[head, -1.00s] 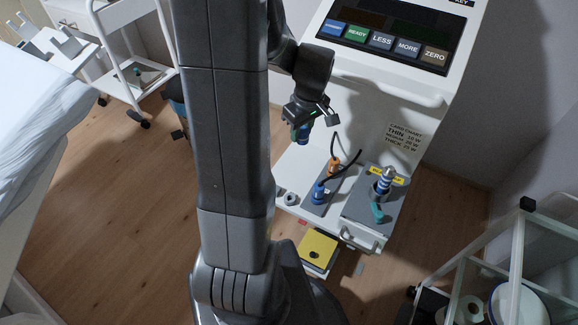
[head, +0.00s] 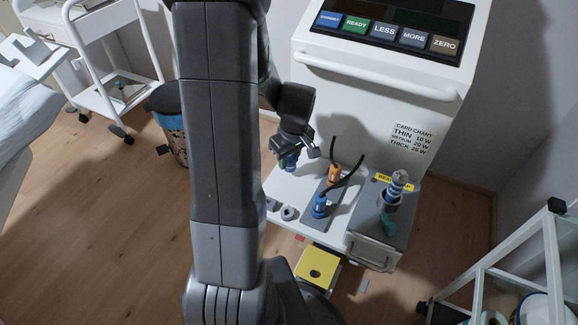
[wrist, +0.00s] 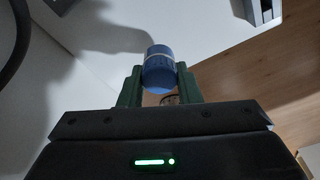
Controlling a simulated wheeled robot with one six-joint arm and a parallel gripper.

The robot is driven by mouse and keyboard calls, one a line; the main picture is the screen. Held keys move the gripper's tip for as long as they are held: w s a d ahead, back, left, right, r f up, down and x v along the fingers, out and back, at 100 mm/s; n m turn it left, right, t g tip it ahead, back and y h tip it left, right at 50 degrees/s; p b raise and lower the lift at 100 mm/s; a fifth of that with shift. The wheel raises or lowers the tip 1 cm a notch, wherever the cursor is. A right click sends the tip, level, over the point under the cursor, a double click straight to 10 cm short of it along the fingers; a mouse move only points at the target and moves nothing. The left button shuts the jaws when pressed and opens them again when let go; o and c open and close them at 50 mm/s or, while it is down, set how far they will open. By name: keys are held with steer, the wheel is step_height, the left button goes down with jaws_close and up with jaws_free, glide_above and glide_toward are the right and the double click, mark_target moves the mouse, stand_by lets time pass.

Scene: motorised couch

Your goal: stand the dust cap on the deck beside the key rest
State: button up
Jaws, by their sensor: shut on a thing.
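The blue dust cap (wrist: 160,72) is pinched between the green fingertips of my gripper (wrist: 160,84) in the wrist view. In the head view my gripper (head: 287,160) points down over the left part of the white deck (head: 284,187), with the blue cap (head: 288,163) under it. The cap appears above the deck, apart from it. Two small grey round fittings sit at the deck's front left; the clearer one is a ring-like fitting (head: 289,213). I cannot tell for certain which part is the key rest.
Right of my gripper, a grey plate holds a blue plug (head: 320,206) and an orange plug (head: 334,175) with black cables. A white handrail (head: 375,77) crosses the console.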

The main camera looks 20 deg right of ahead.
mark_target(289, 166)
steer(key=shift+f, duration=1.4)
steer(key=shift+f+b, duration=0.15)
steer(key=shift+b, duration=0.25)
steer(key=o, duration=0.9)
steer(key=shift+o, duration=0.2)
steer(key=r+p, duration=0.1)
steer(key=r, duration=0.3)
steer(key=s+r+p, duration=0.1)
steer(key=r, duration=0.3)
steer(key=r+p, duration=0.1)
steer(key=r, duration=0.3)
steer(key=shift+s+d+r, duration=0.15)
steer(key=shift+s+d, duration=0.1)
steer(key=shift+s, duration=0.05)
